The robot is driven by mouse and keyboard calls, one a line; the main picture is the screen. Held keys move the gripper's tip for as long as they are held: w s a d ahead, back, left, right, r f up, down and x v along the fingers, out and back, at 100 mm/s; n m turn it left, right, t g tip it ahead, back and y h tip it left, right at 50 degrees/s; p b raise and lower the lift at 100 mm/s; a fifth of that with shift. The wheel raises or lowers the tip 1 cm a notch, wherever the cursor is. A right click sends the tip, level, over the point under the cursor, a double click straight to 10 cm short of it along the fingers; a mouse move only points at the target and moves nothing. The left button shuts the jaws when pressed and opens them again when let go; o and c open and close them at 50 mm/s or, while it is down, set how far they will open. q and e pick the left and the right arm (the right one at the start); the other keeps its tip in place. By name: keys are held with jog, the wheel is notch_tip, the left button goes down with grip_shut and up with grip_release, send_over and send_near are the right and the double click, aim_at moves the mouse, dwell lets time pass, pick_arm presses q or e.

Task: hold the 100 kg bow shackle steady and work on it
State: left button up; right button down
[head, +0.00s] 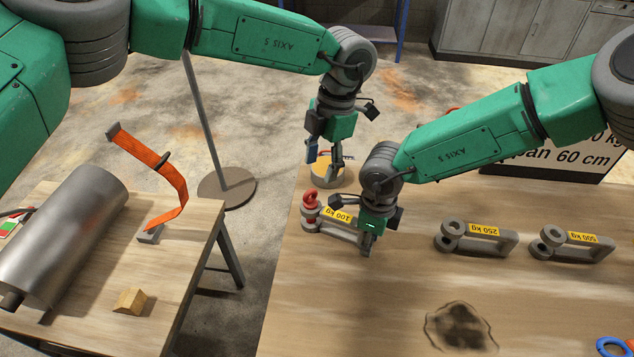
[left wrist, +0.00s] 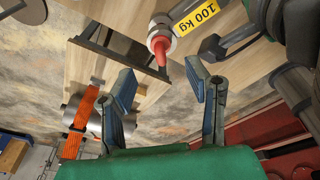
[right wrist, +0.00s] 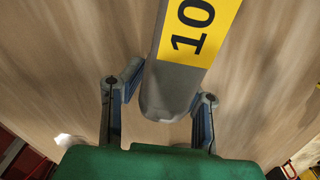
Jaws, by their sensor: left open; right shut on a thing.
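The 100 kg bow shackle (head: 335,228) is grey with a yellow label and lies on the right-hand wooden table. A red pin (head: 310,200) stands at its left end. My right gripper (head: 367,250) is shut on the shackle's right end; in the right wrist view its fingers lie either side of the grey bow (right wrist: 170,92). My left gripper (head: 324,160) is open and empty, above and behind the shackle. In the left wrist view, the red pin (left wrist: 160,48) shows beyond the open fingertips (left wrist: 160,88), apart from them.
The 250 kg shackle (head: 475,238) and 500 kg shackle (head: 570,243) lie to the right. A left table carries a metal cylinder (head: 66,238) and orange strap (head: 155,165).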

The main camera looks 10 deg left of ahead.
pick_arm(q)
jog(key=shift+w+d+r, duration=0.1)
jog(key=shift+d+r, duration=0.05)
jog(key=shift+r, duration=0.65)
jog(key=shift+w+d+r, duration=0.1)
jog(key=shift+r, duration=0.7)
pick_arm(e)
jog(key=c, duration=1.1)
grip_release()
jog(key=shift+r, duration=0.1)
